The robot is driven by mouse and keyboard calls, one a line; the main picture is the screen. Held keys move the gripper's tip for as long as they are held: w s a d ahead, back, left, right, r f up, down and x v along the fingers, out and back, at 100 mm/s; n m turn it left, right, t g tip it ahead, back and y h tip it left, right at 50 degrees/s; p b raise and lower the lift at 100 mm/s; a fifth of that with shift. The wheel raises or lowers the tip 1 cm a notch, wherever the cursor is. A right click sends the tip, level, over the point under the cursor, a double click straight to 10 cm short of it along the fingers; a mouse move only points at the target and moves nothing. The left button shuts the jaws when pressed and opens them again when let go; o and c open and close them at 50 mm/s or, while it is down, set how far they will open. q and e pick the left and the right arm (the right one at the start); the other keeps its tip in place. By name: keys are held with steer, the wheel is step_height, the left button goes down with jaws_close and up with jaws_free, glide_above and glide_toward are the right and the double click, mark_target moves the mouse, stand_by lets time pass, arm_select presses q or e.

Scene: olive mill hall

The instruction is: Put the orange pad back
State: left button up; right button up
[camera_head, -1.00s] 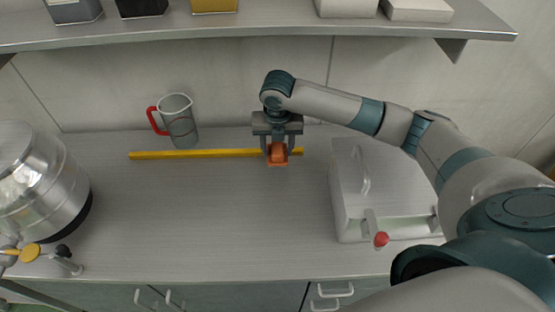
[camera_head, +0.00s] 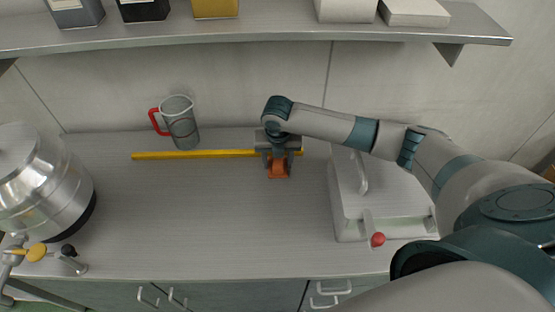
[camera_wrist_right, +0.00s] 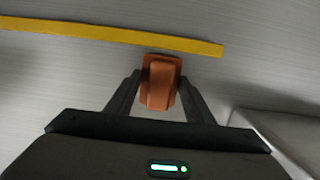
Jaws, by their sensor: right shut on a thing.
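The orange pad (camera_head: 278,171) is at the tips of my right gripper (camera_head: 278,160), just in front of a yellow strip on the counter. In the right wrist view the pad (camera_wrist_right: 160,82) sits between the two dark fingers (camera_wrist_right: 160,97), which close on its sides. The gripper hides part of the pad from the head view. I cannot tell whether the pad touches the counter. My left gripper is not in view.
The yellow strip (camera_head: 195,155) lies along the back of the counter. A clear jug with a red handle (camera_head: 181,124) stands behind it. A steel vessel (camera_head: 38,185) is at the left, and a white box-shaped device (camera_head: 385,205) at the right. The middle front counter is clear.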

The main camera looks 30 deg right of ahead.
mark_target(278, 165)
steer(key=shift+f, duration=0.15)
steer(key=o, duration=1)
steer(key=r+b, duration=0.1)
steer(key=r, duration=0.3)
steer(key=s+r+b, duration=0.1)
steer(key=r, duration=0.3)
steer(key=r+b, duration=0.1)
steer(key=r, duration=0.3)
steer(key=shift+s+a+r, duration=0.1)
steer(key=shift+s+a, duration=0.2)
steer(key=shift+a, duration=0.1)
